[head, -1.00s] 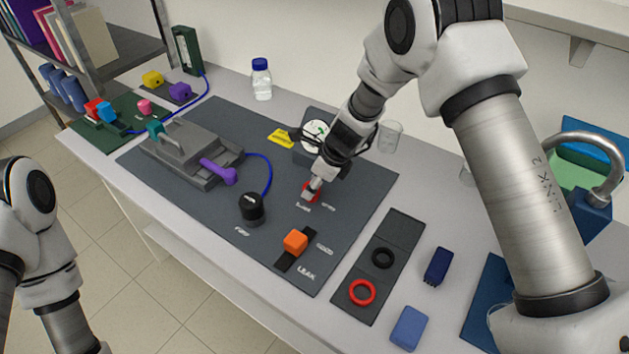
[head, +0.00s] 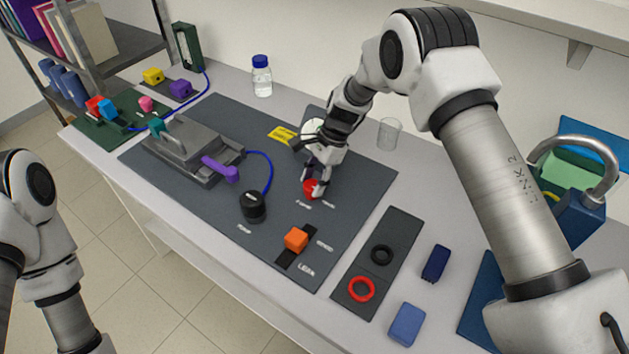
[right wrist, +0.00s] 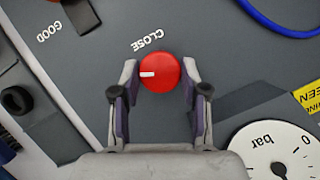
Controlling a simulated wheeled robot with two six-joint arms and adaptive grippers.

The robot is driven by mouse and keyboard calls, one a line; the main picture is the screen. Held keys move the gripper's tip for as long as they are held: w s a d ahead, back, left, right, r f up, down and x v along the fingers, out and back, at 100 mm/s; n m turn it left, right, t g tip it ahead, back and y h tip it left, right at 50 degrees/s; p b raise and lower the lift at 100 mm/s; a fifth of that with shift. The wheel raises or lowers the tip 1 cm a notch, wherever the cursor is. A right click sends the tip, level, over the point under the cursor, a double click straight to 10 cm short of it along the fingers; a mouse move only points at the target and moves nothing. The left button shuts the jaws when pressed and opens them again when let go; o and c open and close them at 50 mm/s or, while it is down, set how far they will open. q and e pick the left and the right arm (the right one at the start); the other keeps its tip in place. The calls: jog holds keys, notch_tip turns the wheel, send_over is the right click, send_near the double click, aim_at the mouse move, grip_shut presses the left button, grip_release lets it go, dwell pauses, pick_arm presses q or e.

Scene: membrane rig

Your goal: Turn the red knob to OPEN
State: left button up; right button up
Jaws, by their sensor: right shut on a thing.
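The red knob (head: 310,189) stands on the dark grey panel (head: 345,205), toward its right end in the head view. My right gripper (head: 316,186) comes down over it and is shut on it. In the right wrist view the round red knob (right wrist: 163,80) sits between the two fingers of my right gripper (right wrist: 160,68), one on each side. The knob's white mark points left in that view. The word CLOSE (right wrist: 148,40) is printed above and left of the knob. I cannot read OPEN in either view. Only my left arm shows, not its gripper.
A dial gauge (right wrist: 275,155) and a yellow label (head: 281,135) are close behind the knob. An orange slider block (head: 295,239) and a black knob (head: 252,207) lie nearer the front. A glass beaker (head: 389,134) stands behind the panel. A strip with two rings (head: 361,289) lies right.

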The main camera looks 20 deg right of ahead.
jog(key=n+g, duration=0.1)
jog(key=n, duration=0.1)
jog(key=n+b, duration=0.1)
jog(key=n, duration=0.2)
jog(key=shift+a+f+g+h, duration=0.1)
jog(key=shift+f+g+h, duration=0.1)
jog(key=shift+g+h, duration=0.2)
jog(key=o, duration=1.1)
jog(key=shift+o, duration=0.2)
jog(key=shift+r, duration=0.1)
jog(key=shift+r, duration=0.1)
jog(key=v, duration=1.1)
jog(key=shift+w+r, duration=0.2)
jog(key=shift+r, duration=0.2)
